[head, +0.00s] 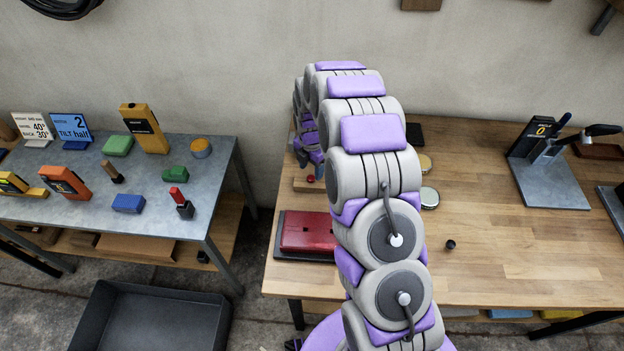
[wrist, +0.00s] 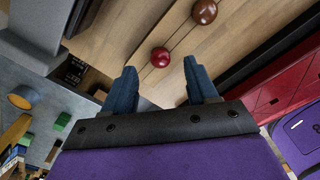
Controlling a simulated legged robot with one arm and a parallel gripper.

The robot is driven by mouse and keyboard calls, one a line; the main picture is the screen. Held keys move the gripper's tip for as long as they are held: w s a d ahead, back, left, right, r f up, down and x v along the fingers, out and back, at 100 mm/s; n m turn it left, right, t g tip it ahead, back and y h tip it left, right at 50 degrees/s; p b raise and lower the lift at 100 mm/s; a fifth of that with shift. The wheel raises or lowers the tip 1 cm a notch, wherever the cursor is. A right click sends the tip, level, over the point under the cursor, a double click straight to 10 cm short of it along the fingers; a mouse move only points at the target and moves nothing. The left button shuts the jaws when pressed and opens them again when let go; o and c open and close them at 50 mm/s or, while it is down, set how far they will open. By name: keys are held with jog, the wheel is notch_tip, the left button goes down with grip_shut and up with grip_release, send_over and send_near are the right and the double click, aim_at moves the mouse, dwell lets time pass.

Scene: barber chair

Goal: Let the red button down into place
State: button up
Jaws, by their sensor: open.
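The red button (wrist: 160,57) is a small, shiny, rounded piece on a pale wooden board (wrist: 172,82) with thin dark lines. It also shows in the head view (head: 311,179), low beside my gripper. My gripper (wrist: 159,66) is open, with blue fingers apart. In the wrist view the red button appears just beyond and between the fingertips, and nothing is held. I cannot tell whether the fingers touch it. A brown rounded button (wrist: 204,11) sits farther along the same board. In the head view my arm hides most of the gripper and board.
A red case (head: 306,232) on a dark tray lies at the bench's front left. Round tins (head: 430,198) and a small black knob (head: 450,244) lie right of my arm. A metal stand (head: 545,175) is farther right. The bench middle is mostly clear.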

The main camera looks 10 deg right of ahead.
aim_at(310, 177)
notch_tip(310, 177, down, 3)
jog(key=shift+f, duration=0.1)
jog(key=shift+a+f+b, duration=0.2)
jog(key=shift+f+b, duration=0.1)
jog(key=shift+c, duration=0.4)
jog(key=shift+d, duration=0.15)
jog(key=c, duration=0.6)
grip_shut()
